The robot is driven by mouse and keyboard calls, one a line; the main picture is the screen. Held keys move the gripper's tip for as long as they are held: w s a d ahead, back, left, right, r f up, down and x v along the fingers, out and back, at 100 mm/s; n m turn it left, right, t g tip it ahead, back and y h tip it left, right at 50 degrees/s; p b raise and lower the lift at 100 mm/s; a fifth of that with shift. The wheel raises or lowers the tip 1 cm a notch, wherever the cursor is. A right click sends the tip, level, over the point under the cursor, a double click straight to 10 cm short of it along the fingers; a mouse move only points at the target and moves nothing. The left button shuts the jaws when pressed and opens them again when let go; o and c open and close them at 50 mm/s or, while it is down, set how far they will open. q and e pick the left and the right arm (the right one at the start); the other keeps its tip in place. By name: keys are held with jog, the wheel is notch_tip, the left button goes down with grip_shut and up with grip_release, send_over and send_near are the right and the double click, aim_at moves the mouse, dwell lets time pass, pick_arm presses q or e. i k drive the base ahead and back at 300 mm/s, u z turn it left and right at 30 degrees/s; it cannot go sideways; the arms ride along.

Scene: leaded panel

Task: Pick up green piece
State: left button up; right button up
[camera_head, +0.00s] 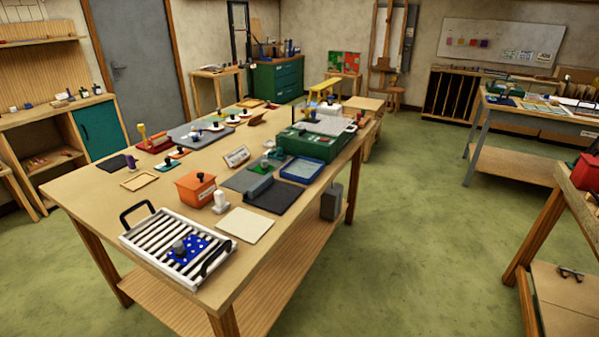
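A small green piece (273,168) lies on the long wooden table, at the far end of a dark grey mat (241,181). A grey knob appears to stand on it. Neither of my grippers is in view.
A large green machine (305,145) and a blue tray (300,169) stand right of the piece. An orange box (195,188), a sign (236,156) and a white slatted rack (147,244) share the table. Green floor (415,230) is open on the right.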

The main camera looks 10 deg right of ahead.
aim_at(263, 167)
jog(key=z, duration=2)
jog(key=i, duration=2.05)
jog(key=u, duration=3.5)
